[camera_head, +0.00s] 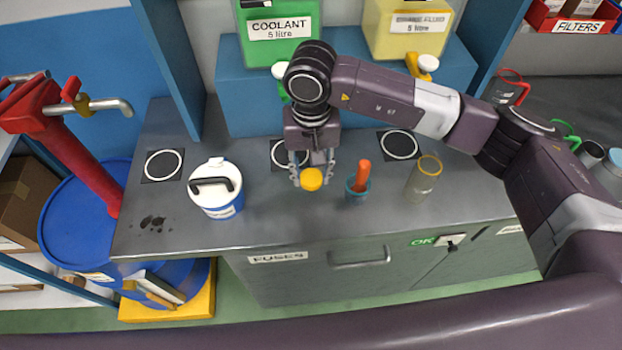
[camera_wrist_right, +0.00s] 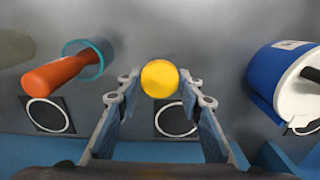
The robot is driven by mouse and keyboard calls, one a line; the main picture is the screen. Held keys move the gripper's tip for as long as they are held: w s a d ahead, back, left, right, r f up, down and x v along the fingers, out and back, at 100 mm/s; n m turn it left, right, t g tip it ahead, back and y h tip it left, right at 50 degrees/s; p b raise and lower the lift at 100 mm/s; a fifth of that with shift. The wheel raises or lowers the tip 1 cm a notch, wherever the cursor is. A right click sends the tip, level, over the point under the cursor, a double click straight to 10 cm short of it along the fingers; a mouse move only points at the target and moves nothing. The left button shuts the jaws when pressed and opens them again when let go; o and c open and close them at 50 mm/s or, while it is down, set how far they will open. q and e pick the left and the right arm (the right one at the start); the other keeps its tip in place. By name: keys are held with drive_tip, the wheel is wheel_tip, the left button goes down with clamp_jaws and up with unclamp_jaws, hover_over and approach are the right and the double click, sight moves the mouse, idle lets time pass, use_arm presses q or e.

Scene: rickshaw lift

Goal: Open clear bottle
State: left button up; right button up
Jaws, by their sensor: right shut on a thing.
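A clear, see-through bottle (camera_head: 424,182) with a yellow rim stands upright on the grey counter, right of the orange-handled cup. Its top looks like an open ring, and no cap shows on it. My right gripper (camera_head: 312,174) is over the middle of the counter, left of the bottle and apart from it. It is shut on a round yellow cap (camera_head: 311,180). In the right wrist view the yellow cap (camera_wrist_right: 160,78) sits between the fingertips of the right gripper (camera_wrist_right: 160,92). No bottle body shows under the cap. My left gripper is not in view.
A blue cup (camera_head: 357,191) with an orange handle (camera_head: 362,172) stands between gripper and bottle. A white and blue canister (camera_head: 216,190) stands left. Green (camera_head: 280,40) and yellow (camera_head: 405,35) containers stand behind on a blue shelf (camera_head: 245,100). The counter's front is largely clear.

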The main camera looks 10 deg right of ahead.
sight(311, 178)
wheel_tip(311, 178, down, 4)
drive_tip(key=shift+s+r+p, duration=0.1)
drive_tip(key=shift+r+p, duration=0.1)
drive_tip(key=shift+p, duration=0.35)
drive_tip(key=shift+f, duration=0.25)
drive_tip(key=shift+f, duration=0.15)
drive_tip(key=o, duration=1.3)
drive_tip(key=shift+c, duration=0.2)
